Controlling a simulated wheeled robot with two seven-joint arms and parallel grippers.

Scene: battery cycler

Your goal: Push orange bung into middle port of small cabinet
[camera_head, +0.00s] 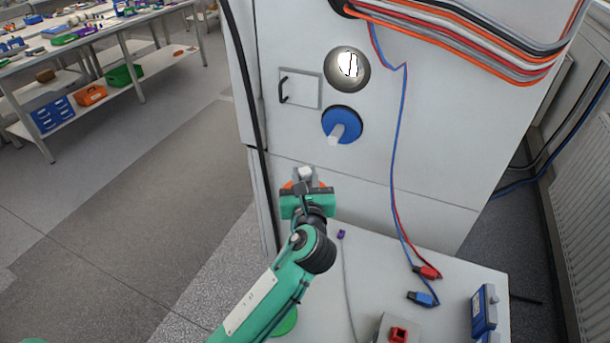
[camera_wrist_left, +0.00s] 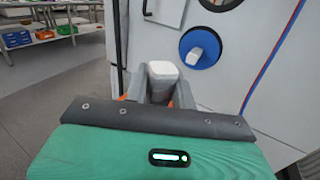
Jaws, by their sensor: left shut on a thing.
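The orange bung (camera_wrist_left: 122,98) has a pale block-shaped handle (camera_wrist_left: 162,80). My left gripper (camera_wrist_left: 160,88) is shut on that handle, and orange shows at both sides of the fingers. In the head view, my left gripper (camera_head: 305,178) holds the bung in front of the white cabinet (camera_head: 440,140), low and left of the ports. Most of the bung's disc is hidden by the gripper. The middle port (camera_head: 347,70) is a round grey opening with a bright inside. Below it, a blue bung (camera_head: 342,125) with a pale handle sits in the lower port. My right gripper is out of view.
Cables (camera_head: 460,40) leave the top port and run right. Blue and red leads (camera_head: 397,150) hang down the cabinet's front. A small hatch (camera_head: 300,88) is left of the middle port. A white table (camera_head: 375,270) below bears connectors and a blue box (camera_head: 484,310). Floor is clear at left.

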